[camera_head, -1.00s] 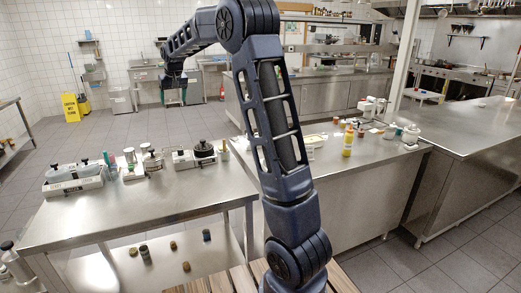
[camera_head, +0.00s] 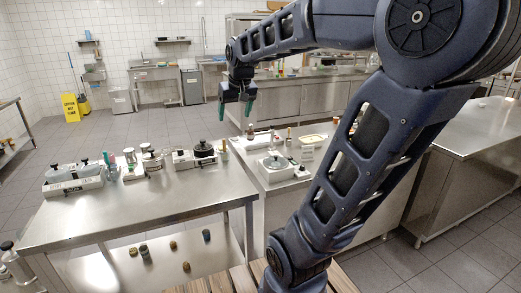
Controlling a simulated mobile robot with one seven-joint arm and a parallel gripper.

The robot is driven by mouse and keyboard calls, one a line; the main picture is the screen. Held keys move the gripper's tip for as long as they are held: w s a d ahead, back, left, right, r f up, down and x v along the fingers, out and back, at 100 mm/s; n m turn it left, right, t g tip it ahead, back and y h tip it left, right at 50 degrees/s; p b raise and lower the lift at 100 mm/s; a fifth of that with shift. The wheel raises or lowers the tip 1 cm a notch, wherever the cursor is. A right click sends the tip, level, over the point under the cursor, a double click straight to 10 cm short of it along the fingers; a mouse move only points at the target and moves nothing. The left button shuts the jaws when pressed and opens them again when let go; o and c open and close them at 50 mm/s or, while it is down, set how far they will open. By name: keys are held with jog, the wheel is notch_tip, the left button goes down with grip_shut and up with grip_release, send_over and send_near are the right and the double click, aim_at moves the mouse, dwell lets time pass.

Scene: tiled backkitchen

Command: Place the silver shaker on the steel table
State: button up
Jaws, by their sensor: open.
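My gripper (camera_head: 237,106) is open and empty, fingers pointing down, in the air beyond the back right corner of the near steel table (camera_head: 190,196). A small silvery cylinder (camera_head: 130,156) stands among items at that table's back edge, left of my gripper. It may be the silver shaker, but it is too small to be sure. A second steel table (camera_head: 240,155) stands to the right, partly hidden by my arm.
A white scale-like device (camera_head: 277,163) is on the right table. Small jars (camera_head: 145,252) stand on the lower shelf. A yellow floor sign (camera_head: 70,107) stands far left.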

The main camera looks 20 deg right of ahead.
jog(key=s+d+f, duration=0.1)
jog(key=s+f, duration=0.3)
jog(key=s, duration=0.3)
jog(key=s+d+f, duration=0.2)
jog(key=s+f, duration=0.1)
jog(key=s, duration=0.4)
jog(key=shift+s+f+m, duration=0.25)
jog(key=shift+f+m, duration=0.1)
jog(key=shift+m, duration=0.05)
